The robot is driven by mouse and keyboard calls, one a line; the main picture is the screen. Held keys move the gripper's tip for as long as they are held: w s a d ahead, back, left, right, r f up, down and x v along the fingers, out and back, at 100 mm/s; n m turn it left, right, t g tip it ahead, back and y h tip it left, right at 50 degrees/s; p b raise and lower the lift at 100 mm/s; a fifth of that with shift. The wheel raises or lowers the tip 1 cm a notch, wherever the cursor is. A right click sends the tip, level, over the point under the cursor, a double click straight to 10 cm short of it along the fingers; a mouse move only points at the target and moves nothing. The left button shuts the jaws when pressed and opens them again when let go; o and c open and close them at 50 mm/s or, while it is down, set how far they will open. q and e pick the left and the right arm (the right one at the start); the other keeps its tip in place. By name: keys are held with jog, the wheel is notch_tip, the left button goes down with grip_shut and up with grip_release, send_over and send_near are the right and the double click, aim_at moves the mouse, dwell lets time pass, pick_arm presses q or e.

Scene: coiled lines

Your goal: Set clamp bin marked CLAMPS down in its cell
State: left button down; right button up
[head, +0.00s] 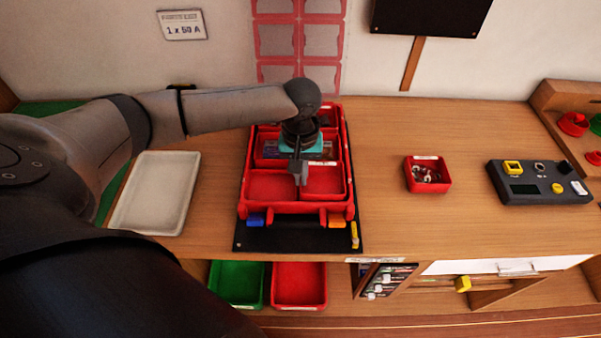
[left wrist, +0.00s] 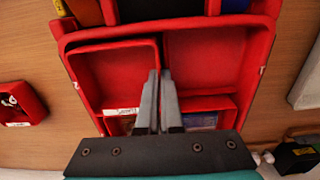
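A red bin (head: 323,181) sits in or just above the front right cell of the red caddy (head: 242,200). A pale label shows on its far rim, too small to read; I take it for the clamp bin. The bin also shows in the left wrist view (left wrist: 120,68) and looks empty inside. My left gripper (head: 300,178) points down at the bin's left wall. In the left wrist view its fingers (left wrist: 159,85) are close together with that wall seemingly between them. Whether the bin touches the cell floor is hidden. My right gripper is not in view.
The front left cell (head: 271,185) is empty. A small red bin of parts (head: 428,174) stands to the right, beside a dark control box (head: 538,182). A pale tray (head: 155,193) lies left. Green (head: 237,284) and red (head: 299,284) bins are below the front edge.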

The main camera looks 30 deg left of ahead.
pick_arm(q)
jog(key=shift+f, duration=0.75)
jog(key=c, duration=1)
grip_release()
jog(key=shift+r, duration=0.1)
notch_tip(320, 180, up, 15)
jog(key=p, duration=0.2)
